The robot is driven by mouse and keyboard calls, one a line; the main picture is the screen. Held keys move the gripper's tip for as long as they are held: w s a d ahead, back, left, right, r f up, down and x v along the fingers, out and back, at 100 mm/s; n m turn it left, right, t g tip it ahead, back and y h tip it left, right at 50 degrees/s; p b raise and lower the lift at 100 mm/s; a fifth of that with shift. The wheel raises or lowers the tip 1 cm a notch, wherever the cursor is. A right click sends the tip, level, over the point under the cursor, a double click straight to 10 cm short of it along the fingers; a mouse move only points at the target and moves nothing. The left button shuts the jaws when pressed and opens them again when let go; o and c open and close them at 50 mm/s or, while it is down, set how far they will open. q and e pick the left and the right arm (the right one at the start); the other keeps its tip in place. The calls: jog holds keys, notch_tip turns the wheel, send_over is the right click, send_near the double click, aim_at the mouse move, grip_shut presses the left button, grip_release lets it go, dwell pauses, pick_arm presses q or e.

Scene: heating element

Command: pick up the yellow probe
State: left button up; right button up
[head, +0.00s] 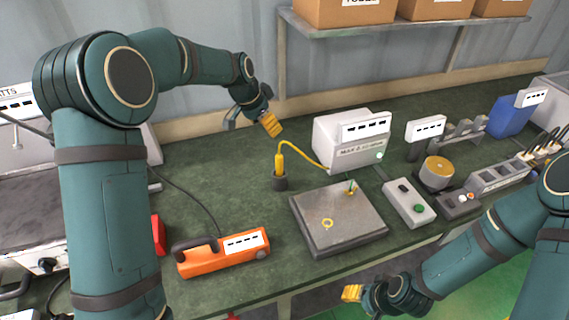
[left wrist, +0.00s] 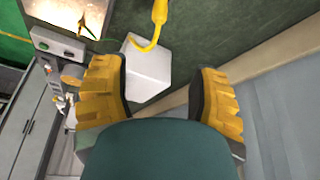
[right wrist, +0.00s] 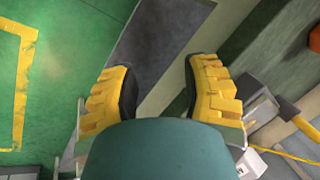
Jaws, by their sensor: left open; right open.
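The probe also shows at the top of the left wrist view (left wrist: 160,12), above and between the fingers. My left gripper (head: 256,121) is open and empty, above and behind the probe, apart from it. It shows open in the left wrist view (left wrist: 162,100). My right gripper (head: 362,292) is open and empty, low in front of the bench edge. It shows open in the right wrist view (right wrist: 160,95).
A grey plate (head: 338,225) lies right of the holder, with an orange tool (head: 223,252) at front left. A control box (head: 408,203), a round gold-topped part (head: 436,172) and a blue bin (head: 511,116) stand further right. A shelf (head: 400,25) with boxes hangs behind.

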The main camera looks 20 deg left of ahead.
pick_arm(q)
notch_tip(320, 180, down, 3)
jog(key=b, duration=0.5)
send_near(281, 162)
jog(key=f, duration=0.1)
jog(key=w+f, duration=0.1)
jog(key=f, duration=0.1)
jog(key=w+f, duration=0.1)
jog(key=f, duration=0.1)
jog(key=shift+w+a, duration=0.1)
jog(key=shift+w, duration=0.05)
jog(key=shift+d+b+x, duration=0.2)
jog(key=shift+b+x, duration=0.1)
jog(key=shift+x, duration=2.95)
pick_arm(e)
notch_tip(281, 162, down, 7)
jog(key=s, duration=0.1)
jog(key=shift+s+a, duration=0.2)
jog(key=shift+s, duration=0.2)
pick_arm(q)
jog(key=shift+o, duration=0.2)
jog(key=shift+w, duration=0.15)
grip_shut()
